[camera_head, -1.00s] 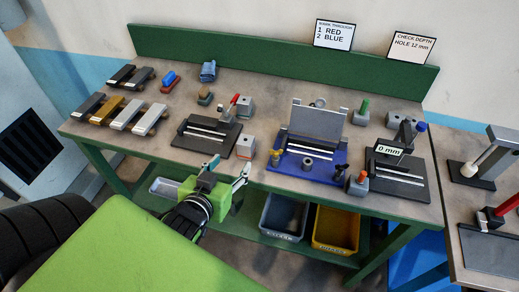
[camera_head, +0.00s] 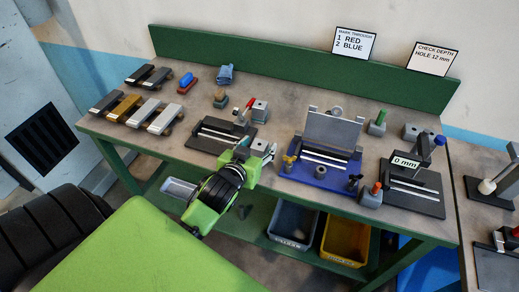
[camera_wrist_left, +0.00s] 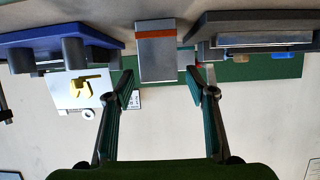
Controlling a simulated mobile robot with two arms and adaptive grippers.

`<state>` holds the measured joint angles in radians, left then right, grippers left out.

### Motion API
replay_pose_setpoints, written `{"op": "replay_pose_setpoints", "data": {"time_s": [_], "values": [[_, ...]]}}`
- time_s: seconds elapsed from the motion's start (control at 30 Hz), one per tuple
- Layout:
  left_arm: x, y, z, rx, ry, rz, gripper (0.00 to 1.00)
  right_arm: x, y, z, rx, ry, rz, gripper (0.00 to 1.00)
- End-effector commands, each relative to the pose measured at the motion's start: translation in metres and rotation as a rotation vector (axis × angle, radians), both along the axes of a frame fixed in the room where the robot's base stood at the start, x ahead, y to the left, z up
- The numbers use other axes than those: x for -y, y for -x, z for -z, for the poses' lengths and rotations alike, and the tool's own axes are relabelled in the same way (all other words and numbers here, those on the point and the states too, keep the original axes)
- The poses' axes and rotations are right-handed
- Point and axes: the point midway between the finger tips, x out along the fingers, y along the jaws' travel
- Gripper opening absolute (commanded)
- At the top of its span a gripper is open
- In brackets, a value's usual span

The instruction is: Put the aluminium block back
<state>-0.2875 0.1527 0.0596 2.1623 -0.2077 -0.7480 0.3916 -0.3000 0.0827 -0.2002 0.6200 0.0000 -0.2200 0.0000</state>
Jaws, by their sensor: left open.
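A grey metal block with an orange-red stripe (camera_wrist_left: 156,52) stands at the bench's front edge in the left wrist view, which looks upside down. In the head view this block (camera_head: 259,146) is partly hidden by my left gripper (camera_head: 257,153). The left gripper is open and reaches toward the block from the front. Two pale silvery bars (camera_head: 143,112) lie at the bench's left. My right gripper is not in view.
A dark fixture with a red lever (camera_head: 216,135) stands left of the gripper. A blue fixture with a raised plate (camera_head: 320,174) stands to the right, and a gauge reading 0 mm (camera_head: 405,162) beyond it. A grey bin (camera_head: 292,225) and yellow bin (camera_head: 345,242) sit below.

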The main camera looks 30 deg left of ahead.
Motion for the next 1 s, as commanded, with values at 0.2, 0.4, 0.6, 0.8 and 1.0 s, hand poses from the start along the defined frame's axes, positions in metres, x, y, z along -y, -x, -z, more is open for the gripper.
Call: {"op": "replay_pose_setpoints", "data": {"time_s": [0.2, 0.4, 0.6, 0.8, 1.0], "values": [[-0.0029, -0.0136, 0.0065, -0.001, 0.0, 0.001, 0.51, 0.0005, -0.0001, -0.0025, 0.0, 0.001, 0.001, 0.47], [-0.0028, -0.0133, 0.0068, -0.001, 0.0, 0.001, 0.46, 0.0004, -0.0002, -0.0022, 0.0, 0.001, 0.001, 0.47], [-0.0027, -0.0131, 0.0069, -0.001, 0.0, 0.001, 0.0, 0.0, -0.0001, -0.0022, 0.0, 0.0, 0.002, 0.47], [-0.0027, -0.0135, 0.0055, 0.002, 0.0, 0.001, 0.0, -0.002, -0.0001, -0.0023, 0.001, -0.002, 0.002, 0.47], [-0.0028, -0.0141, -0.0004, 0.005, 0.0, 0.001, 0.0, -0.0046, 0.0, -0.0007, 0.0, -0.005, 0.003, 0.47]]}}
